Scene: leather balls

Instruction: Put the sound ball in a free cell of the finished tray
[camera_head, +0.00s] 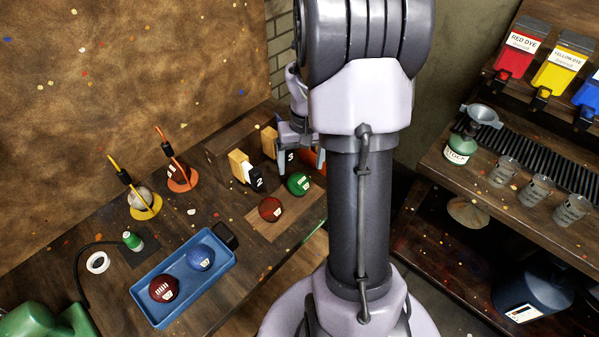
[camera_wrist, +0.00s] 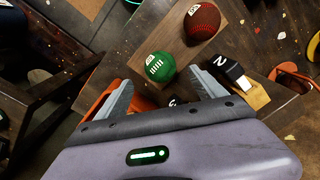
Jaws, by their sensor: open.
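My gripper (camera_head: 302,165) is open and empty above the far end of a wooden board (camera_head: 262,228). A green ball (camera_head: 299,183) with white lacing and a white label lies on the board. In the wrist view, the green ball (camera_wrist: 160,67) is just beyond the gap between my fingertips (camera_wrist: 160,88), not gripped. A dark red ball (camera_head: 270,208) lies beside it and also shows in the wrist view (camera_wrist: 202,20); it has a label. A blue tray (camera_head: 181,317) holds a blue ball (camera_head: 201,257) and a dark red ball (camera_head: 163,288), both with white marks.
Wooden blocks with black number plates, one marked 2 (camera_head: 246,170), stand left of my gripper. Dye shelves are far right.

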